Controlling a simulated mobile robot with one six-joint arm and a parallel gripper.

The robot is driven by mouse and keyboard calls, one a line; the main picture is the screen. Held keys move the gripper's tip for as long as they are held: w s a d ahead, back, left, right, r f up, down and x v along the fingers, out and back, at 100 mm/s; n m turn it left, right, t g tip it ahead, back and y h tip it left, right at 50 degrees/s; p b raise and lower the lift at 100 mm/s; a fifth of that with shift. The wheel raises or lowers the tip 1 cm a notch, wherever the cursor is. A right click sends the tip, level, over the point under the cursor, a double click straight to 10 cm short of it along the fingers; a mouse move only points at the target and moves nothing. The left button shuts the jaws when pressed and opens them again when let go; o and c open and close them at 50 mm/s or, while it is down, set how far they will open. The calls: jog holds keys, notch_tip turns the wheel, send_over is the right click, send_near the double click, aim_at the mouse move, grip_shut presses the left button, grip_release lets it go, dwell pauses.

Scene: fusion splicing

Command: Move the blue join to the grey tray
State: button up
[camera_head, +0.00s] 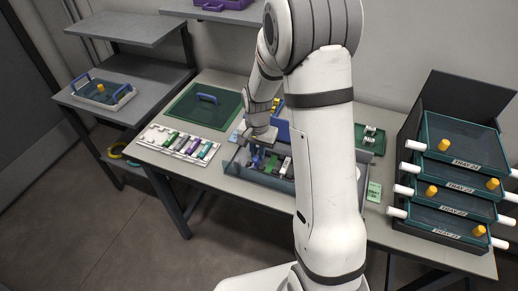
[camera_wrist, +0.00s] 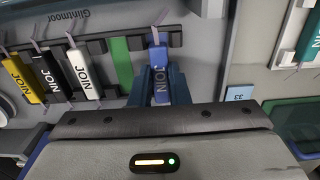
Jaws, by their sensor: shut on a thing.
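The blue join (camera_wrist: 160,66) stands upright in the wrist view, its JOIN lettering partly hidden, at the end of a row of joins. My gripper (camera_wrist: 161,84) is shut on it, with dark blue fingers on both sides. The join is still beside the dark rack bar (camera_wrist: 92,48); I cannot tell whether it touches it. In the head view my gripper (camera_head: 261,146) is low over the grey box (camera_head: 262,182) on the table. A grey tray with blue handles (camera_head: 102,92) sits on the left shelf. A light grey rack (camera_head: 157,136) with several joins lies on the table.
Green (camera_wrist: 120,62), white (camera_wrist: 83,73), black (camera_wrist: 48,77) and yellow (camera_wrist: 23,78) joins stand close by in the row. A green lid with a blue handle (camera_head: 200,112) lies behind the rack. Labelled trays (camera_head: 452,187) are stacked at right.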

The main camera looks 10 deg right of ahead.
jog(key=shift+s+f+b, duration=0.1)
jog(key=shift+f+b, duration=0.5)
jog(key=shift+f, duration=0.1)
jog(key=o, duration=0.8)
jog(key=shift+o, duration=0.2)
jog(key=shift+r, duration=0.15)
notch_tip(320, 180, up, 8)
jog(key=shift+f, duration=0.2)
